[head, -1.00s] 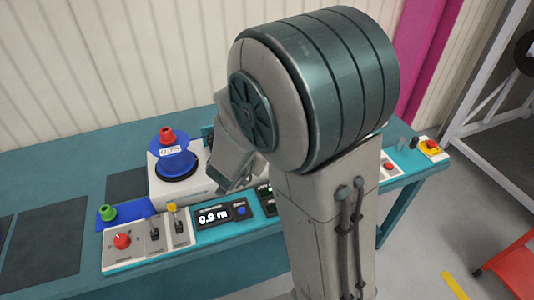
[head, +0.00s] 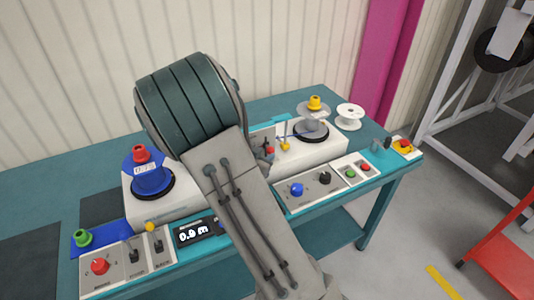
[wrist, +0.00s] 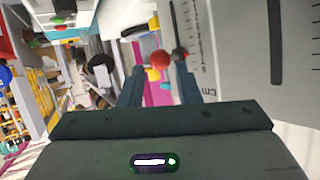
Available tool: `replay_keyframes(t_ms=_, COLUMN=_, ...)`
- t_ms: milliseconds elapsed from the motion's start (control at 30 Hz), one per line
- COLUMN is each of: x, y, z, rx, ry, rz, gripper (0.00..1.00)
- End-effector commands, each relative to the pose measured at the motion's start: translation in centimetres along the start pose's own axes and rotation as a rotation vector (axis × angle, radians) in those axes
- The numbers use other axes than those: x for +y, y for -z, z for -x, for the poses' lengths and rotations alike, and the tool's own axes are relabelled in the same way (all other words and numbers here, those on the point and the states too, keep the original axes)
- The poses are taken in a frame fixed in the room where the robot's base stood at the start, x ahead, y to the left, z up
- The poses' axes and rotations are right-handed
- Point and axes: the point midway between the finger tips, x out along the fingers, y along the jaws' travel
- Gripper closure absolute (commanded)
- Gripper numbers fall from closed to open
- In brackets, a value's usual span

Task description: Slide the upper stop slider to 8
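In the wrist view, a panel with a printed scale (wrist: 201,60) and a long dark slot (wrist: 275,40) fills the upper right. A round red knob (wrist: 160,60) shows between and just beyond the fingertips of my gripper (wrist: 161,72), with gaps on both sides. The fingers are apart and empty. A yellow knob shows behind the red one. In the head view, a red knob (head: 270,150) and a yellow knob (head: 285,146) sit near the small upright panel (head: 262,137). My arm hides most of the gripper there. I cannot read the slider's value.
A blue reel (head: 152,179) with a red top stands left, a grey reel (head: 312,128) with a yellow top right. A display (head: 195,233) reads about 0.0 m. Levers, buttons and knobs line the front edge. A white spool (head: 349,117) stands at the back right.

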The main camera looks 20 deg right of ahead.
Motion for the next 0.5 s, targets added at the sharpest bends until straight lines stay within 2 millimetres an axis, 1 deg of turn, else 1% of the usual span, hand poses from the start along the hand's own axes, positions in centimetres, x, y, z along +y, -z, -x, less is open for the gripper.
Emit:
replay_keyframes(t_ms=33, x=0.1, y=0.0, z=-0.9, rx=0.000, ry=-0.004, rz=0.000, gripper=0.70)
replay_keyframes(t_ms=200, x=0.0, y=0.0, z=-2.5, rx=0.000, ry=-0.001, rz=0.000, gripper=0.70)
replay_keyframes(t_ms=333, x=0.0, y=0.0, z=-3.0, rx=-0.001, ry=0.000, rz=0.000, gripper=0.70)
replay_keyframes(t_ms=500, x=0.0, y=0.0, z=-3.1, rx=-0.001, ry=0.001, rz=0.000, gripper=0.70)
